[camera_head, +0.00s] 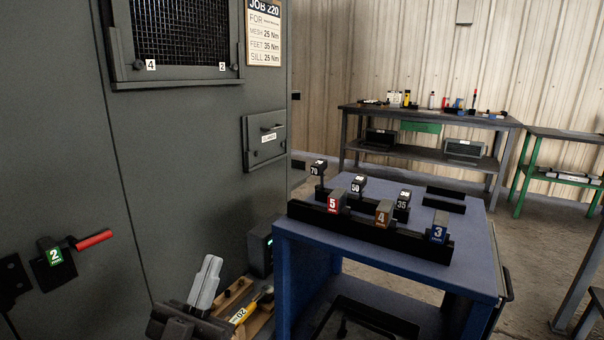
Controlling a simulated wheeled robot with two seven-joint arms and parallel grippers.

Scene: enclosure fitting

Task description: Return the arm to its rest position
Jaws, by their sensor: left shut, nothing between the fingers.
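My left gripper (207,281) is at the bottom, left of the blue cart. Its pale grey fingers point up and are shut together with nothing between them. It is in front of the big grey-green enclosure (190,190) and apart from the cart. Most of the left arm is out of the picture. My right gripper is not in view.
The blue cart (306,243) carries a black rack with tools tagged 5, 4 and 3, and pieces marked 70, 50 and 35 behind.

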